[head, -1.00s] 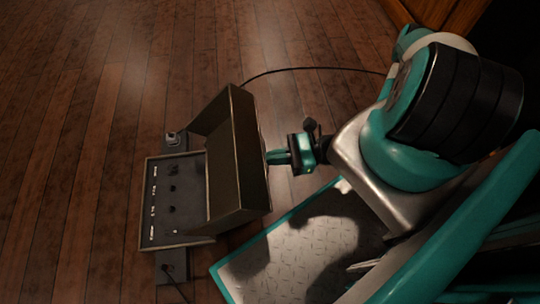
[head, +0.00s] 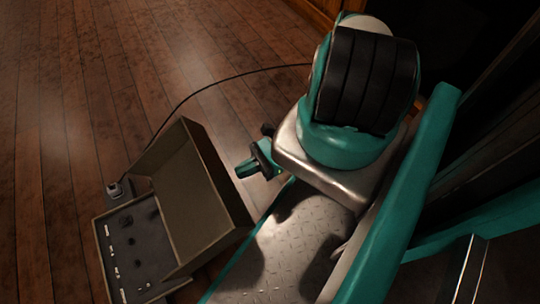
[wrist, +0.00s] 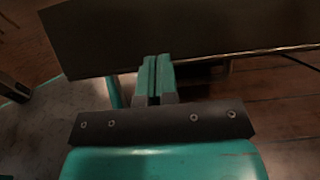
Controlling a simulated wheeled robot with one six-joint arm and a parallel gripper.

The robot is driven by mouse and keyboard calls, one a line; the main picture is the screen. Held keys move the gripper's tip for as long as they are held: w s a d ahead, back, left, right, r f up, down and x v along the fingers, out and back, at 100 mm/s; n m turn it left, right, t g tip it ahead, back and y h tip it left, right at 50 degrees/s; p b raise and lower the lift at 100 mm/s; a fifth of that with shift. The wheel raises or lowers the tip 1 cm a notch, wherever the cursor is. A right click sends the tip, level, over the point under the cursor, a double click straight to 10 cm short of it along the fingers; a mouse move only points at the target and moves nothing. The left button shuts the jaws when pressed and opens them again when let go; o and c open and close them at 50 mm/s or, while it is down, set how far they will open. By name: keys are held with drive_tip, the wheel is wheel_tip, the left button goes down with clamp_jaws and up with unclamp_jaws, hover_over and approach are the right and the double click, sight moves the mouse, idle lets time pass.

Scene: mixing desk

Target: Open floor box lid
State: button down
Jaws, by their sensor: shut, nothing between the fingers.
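The floor box (head: 135,245) sits on the wooden floor at the lower left of the head view, a dark shallow box with a control panel inside. Its lid (head: 200,190) stands raised, tilted up on the side toward my arm, so the panel shows. My gripper (head: 242,171) is to the right of the lid, near its upper right edge, with its teal fingers closed together. In the wrist view the shut fingers (wrist: 157,75) point at the lid's dark face (wrist: 190,35). I cannot tell whether they touch it.
A black cable (head: 215,82) runs over the floor from a small connector (head: 115,189) beside the box toward my base. The wooden floor (head: 90,90) left of and beyond the box is clear. A wooden cabinet edge (head: 318,12) shows at the top.

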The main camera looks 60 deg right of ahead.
drive_tip(key=p+v, duration=0.1)
drive_tip(key=v, duration=0.6)
